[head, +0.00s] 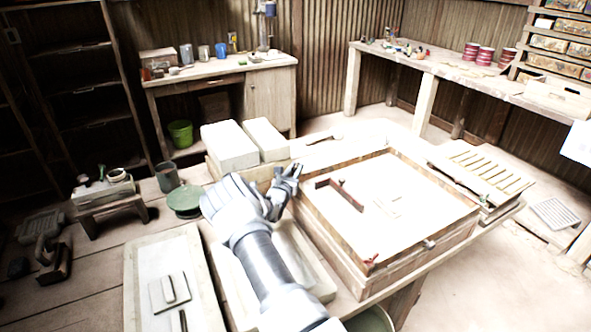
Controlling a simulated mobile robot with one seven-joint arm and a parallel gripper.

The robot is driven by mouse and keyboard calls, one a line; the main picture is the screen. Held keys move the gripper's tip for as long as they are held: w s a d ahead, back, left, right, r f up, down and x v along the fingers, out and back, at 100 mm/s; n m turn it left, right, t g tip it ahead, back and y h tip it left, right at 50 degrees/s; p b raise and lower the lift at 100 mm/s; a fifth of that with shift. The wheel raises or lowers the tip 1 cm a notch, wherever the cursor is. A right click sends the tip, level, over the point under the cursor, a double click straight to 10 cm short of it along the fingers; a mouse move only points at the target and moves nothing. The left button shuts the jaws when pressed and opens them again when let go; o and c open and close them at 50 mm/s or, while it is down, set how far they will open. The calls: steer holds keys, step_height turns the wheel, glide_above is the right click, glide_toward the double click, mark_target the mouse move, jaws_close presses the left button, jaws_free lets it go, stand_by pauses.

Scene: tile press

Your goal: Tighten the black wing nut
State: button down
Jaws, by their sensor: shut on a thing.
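My gripper (291,174) is at the back left side of the wooden press frame (372,282), its fingertips by the frame's left edge. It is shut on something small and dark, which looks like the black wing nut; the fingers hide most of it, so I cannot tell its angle. A small red fitting (371,260) sits at the frame's front corner. A grey metal fitting (429,245) sits on the frame's front right side.
A dark reddish bar (340,194) lies on the pale bed inside the frame. White blocks (230,146) stand behind my gripper. A pale tray (312,262) lies under my arm. A slatted rack (487,166) stands to the right, a green pot (184,201) to the left.

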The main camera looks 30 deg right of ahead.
stand_by(0.9)
steer(key=c, duration=0.8)
jaws_free()
steer(key=shift+o, duration=0.2)
steer(key=v, duration=1.7)
steer(key=shift+a+p, duration=0.2)
steer(key=shift+p, duration=0.15)
steer(key=shift+s, duration=0.1)
